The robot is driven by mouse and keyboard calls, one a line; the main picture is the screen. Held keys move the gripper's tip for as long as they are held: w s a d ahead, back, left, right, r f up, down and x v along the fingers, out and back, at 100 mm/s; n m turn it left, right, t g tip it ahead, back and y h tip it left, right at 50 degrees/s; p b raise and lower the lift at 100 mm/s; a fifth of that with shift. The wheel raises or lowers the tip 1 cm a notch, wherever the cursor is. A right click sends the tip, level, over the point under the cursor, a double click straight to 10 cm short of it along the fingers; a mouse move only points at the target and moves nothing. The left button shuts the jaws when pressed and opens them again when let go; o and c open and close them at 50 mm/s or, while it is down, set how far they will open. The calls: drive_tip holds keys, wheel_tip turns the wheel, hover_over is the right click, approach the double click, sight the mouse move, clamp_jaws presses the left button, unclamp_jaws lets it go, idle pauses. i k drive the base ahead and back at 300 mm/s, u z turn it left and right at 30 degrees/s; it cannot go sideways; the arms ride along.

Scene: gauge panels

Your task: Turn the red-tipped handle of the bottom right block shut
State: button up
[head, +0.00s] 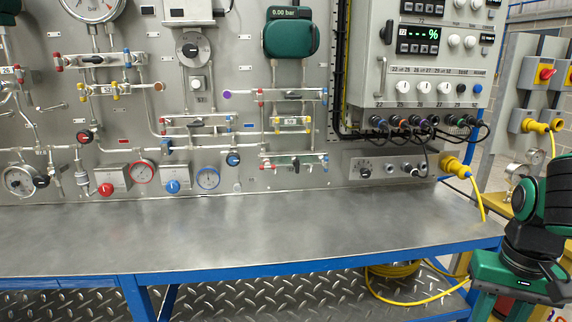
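The bottom right block (280,166) is a small metal valve block low on the steel panel, just above the bench top. The block is too small in the head view to tell which way each handle points. My green and black arm stands folded at the right edge, well apart from the block. My gripper is not in view.
A bare steel bench top (240,232) with a blue front edge runs below the panel. A grey control box (420,55) with plugged cables (405,122) juts out to the block's upper right. A yellow plug and cable (455,165) hang at the bench's right end.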

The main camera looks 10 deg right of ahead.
sight(267, 166)
drive_tip(key=u, duration=0.4)
drive_tip(key=k, duration=1.05)
drive_tip(key=u, duration=1.2)
drive_tip(key=i, duration=0.65)
drive_tip(key=z, duration=0.55)
drive_tip(key=i, duration=0.7)
drive_tip(key=z, duration=0.5)
